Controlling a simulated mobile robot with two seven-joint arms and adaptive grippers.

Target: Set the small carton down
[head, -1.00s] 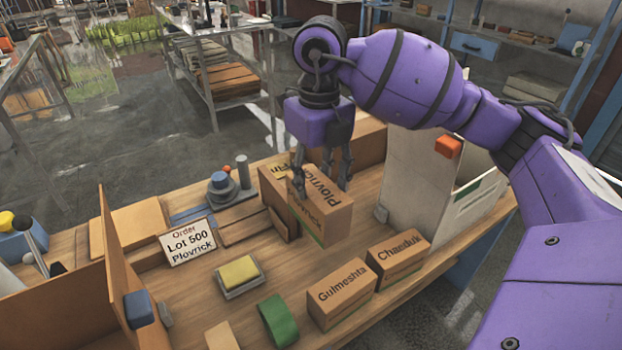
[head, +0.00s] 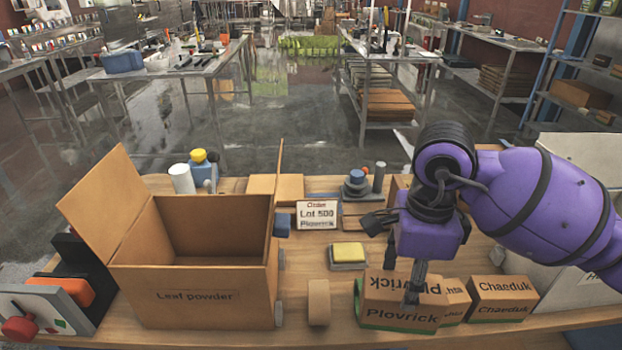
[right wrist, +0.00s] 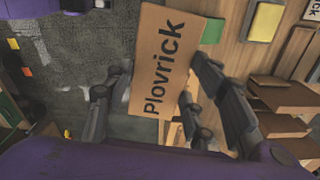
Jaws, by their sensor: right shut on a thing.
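The small carton (head: 398,302) is brown with a green lower edge and reads "Plovrick". It is in my right gripper (head: 415,290), which is shut on it from above. In the head view it is upright at the bench's front part, in front of the Gulmeshta carton (head: 455,298) and partly hiding it. I cannot tell whether its base touches the bench. In the right wrist view the carton's lettered top (right wrist: 163,62) lies between the fingers of the right gripper (right wrist: 155,95). My left gripper is not in view.
A large open box (head: 196,296) marked "Leaf powder" stands at the left. The Chaeduk carton (head: 502,298) is at the right.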

